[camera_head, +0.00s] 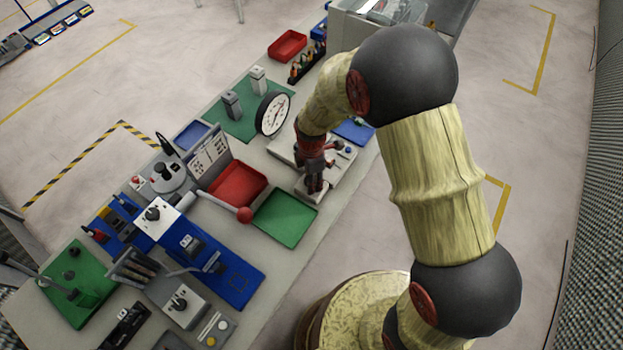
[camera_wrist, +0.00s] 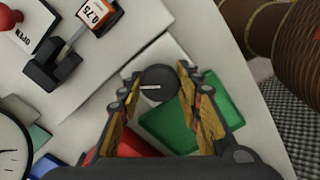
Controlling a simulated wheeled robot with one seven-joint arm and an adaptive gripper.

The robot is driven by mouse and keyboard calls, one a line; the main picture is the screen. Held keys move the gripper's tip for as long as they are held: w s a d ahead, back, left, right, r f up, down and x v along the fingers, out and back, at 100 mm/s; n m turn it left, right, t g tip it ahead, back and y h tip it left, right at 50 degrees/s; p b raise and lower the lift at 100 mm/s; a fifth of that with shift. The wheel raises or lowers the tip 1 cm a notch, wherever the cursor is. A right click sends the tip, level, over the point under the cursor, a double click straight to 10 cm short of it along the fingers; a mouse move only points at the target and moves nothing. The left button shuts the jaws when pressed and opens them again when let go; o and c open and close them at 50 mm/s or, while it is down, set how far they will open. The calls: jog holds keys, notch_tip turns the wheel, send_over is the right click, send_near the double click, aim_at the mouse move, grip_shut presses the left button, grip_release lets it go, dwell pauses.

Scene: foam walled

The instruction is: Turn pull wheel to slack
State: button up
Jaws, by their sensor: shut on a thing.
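The pull wheel, a dark round knob (camera_wrist: 158,86) with a short white mark, sits between my fingertips in the wrist view. Its mark lies nearly level in the picture, on the left part of its face. My gripper (camera_wrist: 157,78) is shut on the knob, a finger on each side. In the head view my gripper (camera_head: 315,178) points down at a pale panel (camera_head: 309,196) on the bench and hides the knob. In the wrist view a small orange-edged display reading 0.75 (camera_wrist: 97,13) stands beside a dark block (camera_wrist: 54,62).
A red-ball lever (camera_head: 244,215) sticks out nearby. An OPEN label (camera_wrist: 27,38) shows in the wrist view.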

jog(key=n, duration=0.3)
jog(key=shift+n, duration=2.2)
jog(key=o, duration=1.2)
notch_tip(320, 180, up, 12)
